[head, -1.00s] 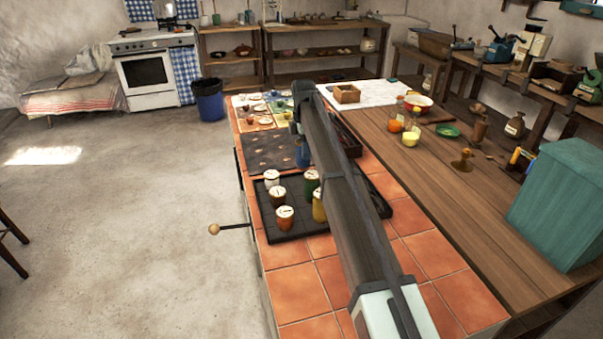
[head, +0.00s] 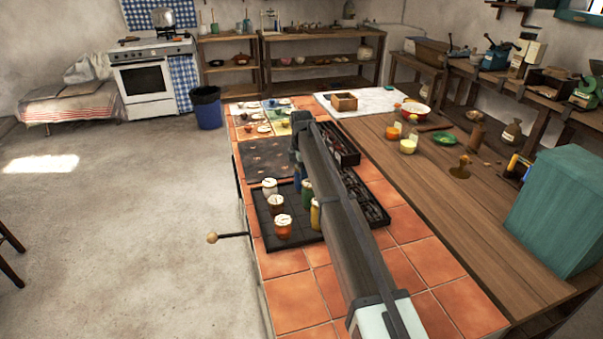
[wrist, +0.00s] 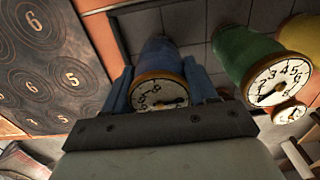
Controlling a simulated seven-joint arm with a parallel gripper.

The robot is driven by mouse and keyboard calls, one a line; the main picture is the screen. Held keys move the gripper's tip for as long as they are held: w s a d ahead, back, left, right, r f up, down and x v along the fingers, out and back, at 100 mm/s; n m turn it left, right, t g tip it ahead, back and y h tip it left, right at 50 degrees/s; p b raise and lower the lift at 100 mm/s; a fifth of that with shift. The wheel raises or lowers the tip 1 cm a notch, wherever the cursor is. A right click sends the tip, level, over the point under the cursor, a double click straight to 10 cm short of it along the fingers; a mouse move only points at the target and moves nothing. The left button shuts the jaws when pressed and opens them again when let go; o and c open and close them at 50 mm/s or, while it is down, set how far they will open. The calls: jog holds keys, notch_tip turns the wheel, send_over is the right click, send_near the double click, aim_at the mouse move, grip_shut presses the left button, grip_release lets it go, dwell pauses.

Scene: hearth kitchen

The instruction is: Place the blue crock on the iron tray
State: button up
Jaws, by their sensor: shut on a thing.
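My gripper (wrist: 160,88) is shut on the blue crock (wrist: 158,56), with one finger on each side. The crock has a pale lid with a numbered dial. The iron tray (wrist: 140,28) is dark and shows behind the crock in the wrist view. In the head view the tray (head: 260,212) lies on the tiled counter, partly behind my arm. The held crock is at the tray's far end, by the green crock (wrist: 245,55); I cannot tell whether it touches the tray. In the head view my arm largely hides the gripper.
Several dial-lidded crocks stand on the tray, including an orange one (head: 282,227) and a yellow one (head: 315,216). A dark mat with numbered rings (head: 262,160) lies beyond the tray. A dark compartmented box (head: 345,153) is right of my arm. Bare tiles (head: 295,300) lie in front.

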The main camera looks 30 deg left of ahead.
jog(key=o, duration=1.3)
jog(key=shift+o, duration=0.2)
notch_tip(320, 180, up, 12)
jog(key=shift+r, duration=0.15)
